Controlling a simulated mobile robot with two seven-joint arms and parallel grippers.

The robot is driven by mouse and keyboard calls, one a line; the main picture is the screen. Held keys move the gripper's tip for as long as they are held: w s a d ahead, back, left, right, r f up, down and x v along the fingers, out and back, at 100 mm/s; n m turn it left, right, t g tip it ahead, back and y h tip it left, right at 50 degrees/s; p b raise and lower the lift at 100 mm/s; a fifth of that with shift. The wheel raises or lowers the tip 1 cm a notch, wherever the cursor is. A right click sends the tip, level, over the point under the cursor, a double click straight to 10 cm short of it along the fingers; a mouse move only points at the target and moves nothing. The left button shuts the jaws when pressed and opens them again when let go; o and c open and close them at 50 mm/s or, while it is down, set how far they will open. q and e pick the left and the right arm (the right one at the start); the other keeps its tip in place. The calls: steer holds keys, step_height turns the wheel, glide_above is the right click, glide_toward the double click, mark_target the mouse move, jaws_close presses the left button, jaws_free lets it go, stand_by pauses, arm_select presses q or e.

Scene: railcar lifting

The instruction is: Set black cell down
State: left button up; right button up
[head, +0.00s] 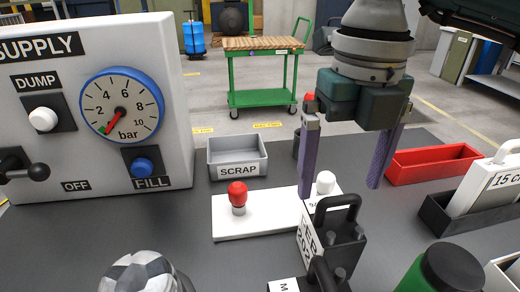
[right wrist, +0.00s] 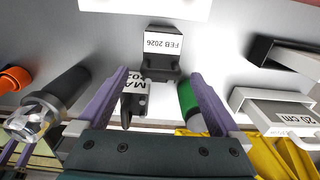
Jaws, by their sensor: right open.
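A black cell (head: 346,246) with a top handle and a white label reading FEB 2026 stands upright on the dark table, just in front of the white plate. It also shows in the right wrist view (right wrist: 160,66). A second black cell (head: 318,280) with a label starting MA stands nearer me, cut off by the lower edge; the right wrist view shows it too (right wrist: 138,105). My right gripper (head: 340,188) is open and empty, its purple fingers pointing down above and behind the FEB cell.
The white plate (head: 260,222) carries a red knob (head: 238,196) and a white knob (head: 326,182). A grey SCRAP bin (head: 237,168), a red tray (head: 430,172) and the supply panel (head: 170,100) stand behind. A green cylinder (head: 412,278) is close right of the cells.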

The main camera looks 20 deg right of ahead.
mark_target(337, 202)
step_height(337, 202, down, 5)
steer(key=shift+d+f, duration=0.1)
jaws_close()
stand_by(0.9)
steer(key=shift+r+p, duration=0.2)
steer(key=shift+p, duration=0.1)
